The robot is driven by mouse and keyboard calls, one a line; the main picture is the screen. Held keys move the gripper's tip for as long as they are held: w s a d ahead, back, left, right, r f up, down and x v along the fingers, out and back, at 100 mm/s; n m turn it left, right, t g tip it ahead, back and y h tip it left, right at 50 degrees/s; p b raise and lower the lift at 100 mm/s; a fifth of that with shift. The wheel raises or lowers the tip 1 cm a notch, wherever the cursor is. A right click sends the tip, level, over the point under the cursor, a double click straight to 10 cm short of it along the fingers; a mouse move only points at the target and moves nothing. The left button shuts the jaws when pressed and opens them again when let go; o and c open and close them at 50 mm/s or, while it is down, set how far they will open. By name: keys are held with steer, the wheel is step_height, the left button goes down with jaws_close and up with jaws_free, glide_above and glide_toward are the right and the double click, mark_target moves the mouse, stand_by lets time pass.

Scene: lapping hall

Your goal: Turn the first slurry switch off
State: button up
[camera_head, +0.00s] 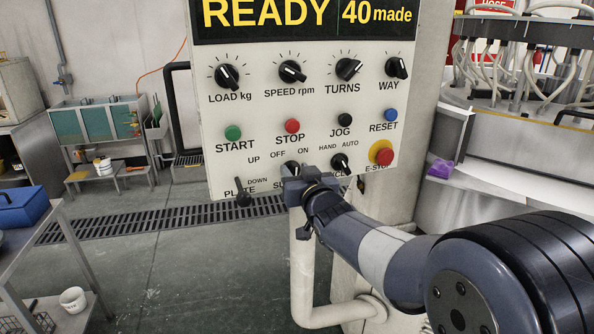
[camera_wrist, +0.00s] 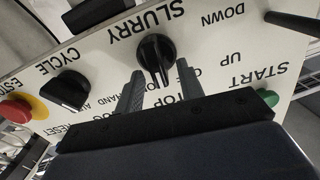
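The slurry switch (camera_wrist: 156,48) is a black round knob with a pointer bar, on the white control panel (camera_head: 222,170). In the wrist view, which shows the panel upside down, its bar points down the picture, towards the OFF and ON labels. I cannot tell which label it points at. In the head view the switch (camera_head: 292,167) is partly hidden behind my gripper (camera_head: 296,181). My gripper (camera_wrist: 160,78) is open, its two grey fingers on either side of the knob's bar. Whether they touch it is unclear.
The cycle switch (camera_wrist: 69,91) and the red emergency stop (camera_head: 384,156) sit close beside the slurry switch. The plate lever (camera_head: 242,192) sticks out on the other side. The START (camera_head: 233,132) and STOP (camera_head: 292,126) buttons are above. The display (camera_head: 300,15) reads READY, 40 made.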

jaws_close()
stand_by(0.4)
steer(key=shift+f+b, duration=0.1)
steer(key=shift+b, duration=0.35)
steer(key=n+b, duration=0.2)
steer(key=b, duration=0.1)
steer(key=shift+a+f+n, duration=0.2)
steer(key=shift+n, duration=0.2)
steer(key=n+b, duration=0.3)
steer(key=b, duration=0.1)
steer(key=shift+s+a+r+n, duration=0.15)
steer(key=shift+a+n, duration=0.05)
steer(key=shift+n, duration=0.2)
